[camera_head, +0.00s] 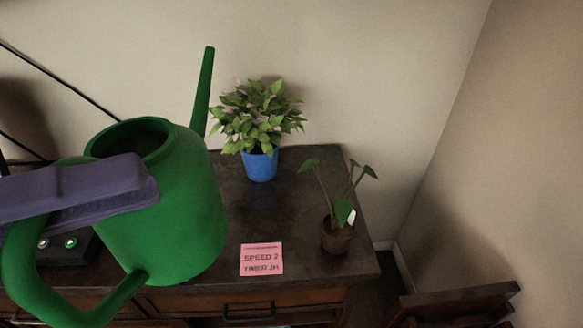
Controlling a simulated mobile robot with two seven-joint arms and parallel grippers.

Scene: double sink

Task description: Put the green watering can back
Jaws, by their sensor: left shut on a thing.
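The green watering can (178,212) is large and close in the left half of the head view, roughly upright. Its long spout points up, and its handle loops down at the lower left. My left gripper (140,180) comes in from the left across the can's near side and is shut on the can. The fingertips are not clearly separate, so the exact grip point is hard to tell. The can is in front of the dark wooden cabinet top (215,265); I cannot tell how high above it. My right gripper does not show.
A leafy plant in a blue pot (260,165) stands at the back of the cabinet. A small plant in a brown pot (336,236) stands near its right edge. A pink note (261,259) lies at the front. A dark device (70,245) is partly hidden behind the can.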

